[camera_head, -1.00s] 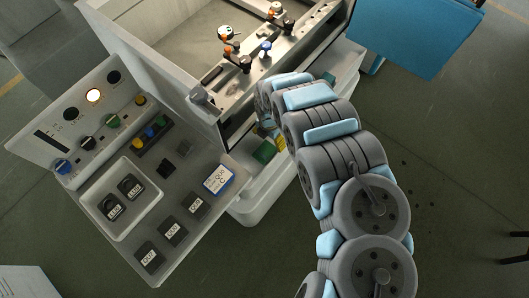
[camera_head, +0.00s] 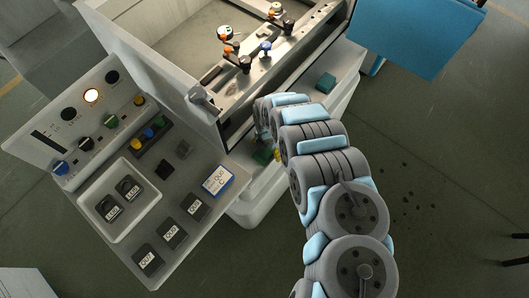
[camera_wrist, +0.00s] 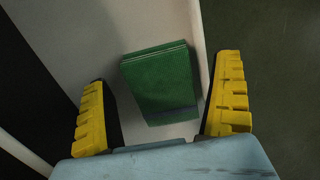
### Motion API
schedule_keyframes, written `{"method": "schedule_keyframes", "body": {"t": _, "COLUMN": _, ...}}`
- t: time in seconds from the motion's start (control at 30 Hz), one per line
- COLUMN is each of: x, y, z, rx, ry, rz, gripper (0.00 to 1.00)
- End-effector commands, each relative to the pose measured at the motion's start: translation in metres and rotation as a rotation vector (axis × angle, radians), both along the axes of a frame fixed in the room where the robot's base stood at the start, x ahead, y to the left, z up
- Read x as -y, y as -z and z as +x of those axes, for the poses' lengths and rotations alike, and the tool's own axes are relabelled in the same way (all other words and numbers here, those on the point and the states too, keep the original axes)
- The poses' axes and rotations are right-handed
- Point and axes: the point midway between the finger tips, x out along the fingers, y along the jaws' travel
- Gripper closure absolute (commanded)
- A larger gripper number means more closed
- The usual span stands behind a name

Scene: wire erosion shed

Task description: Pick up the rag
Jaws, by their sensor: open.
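The rag (camera_wrist: 158,80) is a folded green ribbed cloth with stacked layers at its top edge and a dark band near its lower edge. It lies flat on a pale ledge in the wrist view. My gripper (camera_wrist: 162,70) is open, with one yellow finger on each side of the rag; the gap looks wider than the cloth. I cannot tell how far above it the fingers are. In the head view a green patch, likely the rag (camera_head: 263,157), shows beside a yellow fingertip of my gripper (camera_head: 277,155); my arm hides much of this spot.
A teal block (camera_head: 326,82) lies farther along the pale ledge (camera_head: 343,62). The control panel (camera_head: 190,180) with knobs, labelled dark blocks and a tray (camera_head: 118,200) is at left. The machine's tank wall (camera_head: 150,70) rises close by. Green floor lies right of the ledge.

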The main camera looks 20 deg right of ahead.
Motion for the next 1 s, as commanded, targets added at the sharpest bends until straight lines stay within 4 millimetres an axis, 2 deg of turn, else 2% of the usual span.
{"method": "schedule_keyframes", "body": {"t": 0.07, "x": 0.000, "y": 0.000, "z": 0.000, "rx": 0.000, "ry": 0.000, "rz": 0.000, "gripper": 0.07}}
{"method": "schedule_keyframes", "body": {"t": 0.2, "x": 0.000, "y": 0.000, "z": 0.000, "rx": 0.000, "ry": 0.000, "rz": 0.000, "gripper": 0.47}}
{"method": "schedule_keyframes", "body": {"t": 0.27, "x": 0.000, "y": 0.000, "z": 0.000, "rx": 0.000, "ry": 0.000, "rz": 0.000, "gripper": 0.64}}
{"method": "schedule_keyframes", "body": {"t": 0.3, "x": 0.000, "y": 0.000, "z": 0.000, "rx": 0.000, "ry": 0.000, "rz": 0.000, "gripper": 0.68}}
{"method": "schedule_keyframes", "body": {"t": 0.67, "x": 0.000, "y": -0.004, "z": 0.000, "rx": 0.000, "ry": 0.000, "rz": 0.000, "gripper": 0.68}}
{"method": "schedule_keyframes", "body": {"t": 0.87, "x": 0.002, "y": -0.024, "z": 0.000, "rx": -0.001, "ry": -0.001, "rz": -0.003, "gripper": 0.68}}
{"method": "schedule_keyframes", "body": {"t": 1.0, "x": 0.002, "y": -0.045, "z": 0.001, "rx": 0.001, "ry": 0.000, "rz": -0.002, "gripper": 0.68}}
